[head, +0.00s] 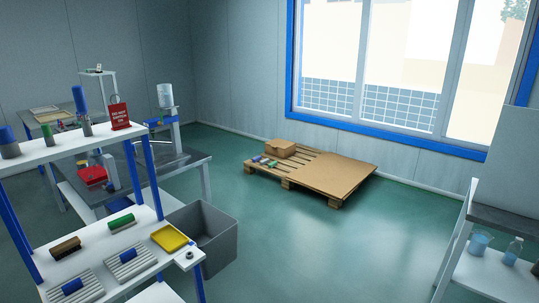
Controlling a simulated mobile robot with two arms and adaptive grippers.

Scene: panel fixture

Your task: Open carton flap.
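A small brown carton (281,149) sits on the far left part of a wooden pallet (284,182) on the floor, in the middle of the head view. Its top looks closed, but it is too small to make out the flaps clearly. A flat brown cardboard sheet (331,174) covers the right part of the pallet. Neither of my grippers shows in the head view.
A white shelf unit with blue posts (110,246) stands at the near left, with a grey bin (206,238) beside it. A workbench (180,160) is behind. Another shelf (490,273) stands at right. The green floor around the pallet is clear.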

